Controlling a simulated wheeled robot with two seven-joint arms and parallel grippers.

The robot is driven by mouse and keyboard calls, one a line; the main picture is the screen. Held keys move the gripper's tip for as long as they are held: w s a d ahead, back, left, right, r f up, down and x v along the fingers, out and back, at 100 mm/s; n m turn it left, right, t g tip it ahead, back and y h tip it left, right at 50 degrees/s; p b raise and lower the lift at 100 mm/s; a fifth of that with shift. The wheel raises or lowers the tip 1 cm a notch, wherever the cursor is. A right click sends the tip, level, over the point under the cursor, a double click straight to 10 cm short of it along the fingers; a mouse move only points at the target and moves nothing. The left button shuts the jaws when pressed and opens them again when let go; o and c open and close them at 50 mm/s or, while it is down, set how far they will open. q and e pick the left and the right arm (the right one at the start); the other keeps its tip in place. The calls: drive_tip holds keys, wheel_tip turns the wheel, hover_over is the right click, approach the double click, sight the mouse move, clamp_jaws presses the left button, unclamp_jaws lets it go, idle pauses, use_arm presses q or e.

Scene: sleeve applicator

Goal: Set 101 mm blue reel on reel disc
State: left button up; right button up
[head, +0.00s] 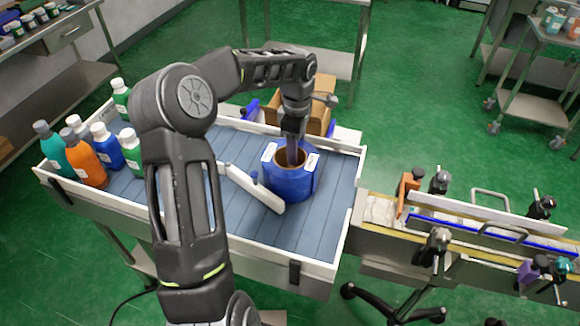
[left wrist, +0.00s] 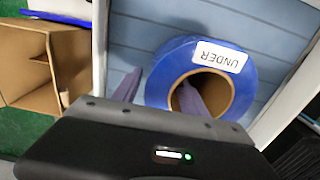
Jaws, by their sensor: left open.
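A blue reel (head: 290,185) with a brown hollow core and white labels stands on the slatted blue-grey surface. In the left wrist view the blue reel (left wrist: 158,85) shows a label reading "UNDER". My left gripper (head: 293,150) is over it from above, fingers pointing down and apart. In the left wrist view my left gripper (left wrist: 160,95) has one finger over the core opening and the other just outside the reel's rim, so the reel's wall lies between them. Whether either finger touches is unclear. I cannot make out a reel disc. My right gripper is not in view.
A white-edged tray table (head: 345,215) carries the reel, with a white guide bar (head: 252,188) close beside it. Several bottles (head: 85,155) stand at its left end. An open cardboard box (head: 312,118) is behind. A conveyor with clamps (head: 465,222) extends to the right.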

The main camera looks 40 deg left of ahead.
use_arm(q)
drive_tip(key=shift+f, duration=0.45)
clamp_jaws()
idle(0.6)
idle(0.8)
drive_tip(key=shift+w+r, duration=0.1)
drive_tip(key=shift+r, duration=0.05)
